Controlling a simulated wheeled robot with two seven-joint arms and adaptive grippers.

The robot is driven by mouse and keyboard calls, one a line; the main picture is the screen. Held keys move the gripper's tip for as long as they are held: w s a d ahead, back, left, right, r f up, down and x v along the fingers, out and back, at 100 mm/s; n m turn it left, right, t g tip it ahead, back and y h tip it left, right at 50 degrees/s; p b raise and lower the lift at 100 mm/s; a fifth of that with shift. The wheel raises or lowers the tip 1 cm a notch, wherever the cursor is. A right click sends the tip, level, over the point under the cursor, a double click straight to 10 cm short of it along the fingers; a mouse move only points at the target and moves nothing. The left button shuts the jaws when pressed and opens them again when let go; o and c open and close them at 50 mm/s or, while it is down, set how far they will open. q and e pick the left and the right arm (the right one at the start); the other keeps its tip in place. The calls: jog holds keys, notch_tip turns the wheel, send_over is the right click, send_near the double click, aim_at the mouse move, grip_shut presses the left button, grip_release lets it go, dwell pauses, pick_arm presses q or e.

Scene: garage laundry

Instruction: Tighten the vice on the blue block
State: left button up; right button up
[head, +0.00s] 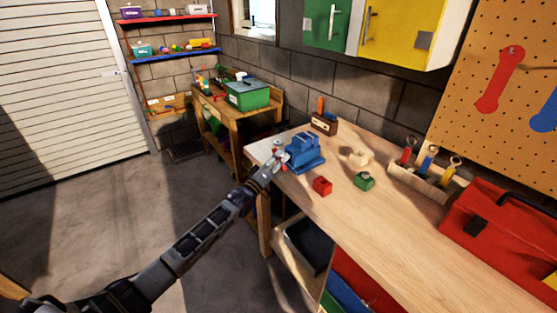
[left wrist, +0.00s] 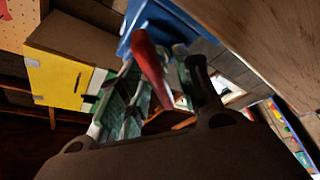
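The blue vice (head: 306,158) stands at the far left end of the wooden workbench. A blue shape shows at the top of its jaws, but I cannot clearly tell block from vice. My left gripper (head: 278,156) is at the vice's left side, by its handle. In the left wrist view, the red handle (left wrist: 148,62) reaches in between the spread fingers of my left gripper (left wrist: 170,92), with part of the blue vice (left wrist: 170,14) beyond. The fingers look apart; I cannot tell whether either touches the handle. My right gripper is not in view.
A red block (head: 322,187), a green block (head: 364,181) and a cream piece (head: 358,157) lie on the workbench (head: 420,240). A tool holder (head: 425,185) and red toolbox (head: 500,230) stand to the right. Open floor lies left of the bench.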

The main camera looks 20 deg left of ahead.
pick_arm(q)
jog(key=c, duration=0.7)
grip_shut()
jog(key=shift+m+b, duration=0.4)
jog(key=shift+m, duration=0.2)
jog(key=m+h+b, duration=0.1)
jog(key=m, duration=0.2)
jog(key=m+h+b, duration=0.2)
jog(key=m, duration=0.1)
jog(key=shift+m+g+h+b, duration=0.3)
jog(key=shift+m+h+b, duration=0.25)
jog(key=shift+m, duration=0.35)
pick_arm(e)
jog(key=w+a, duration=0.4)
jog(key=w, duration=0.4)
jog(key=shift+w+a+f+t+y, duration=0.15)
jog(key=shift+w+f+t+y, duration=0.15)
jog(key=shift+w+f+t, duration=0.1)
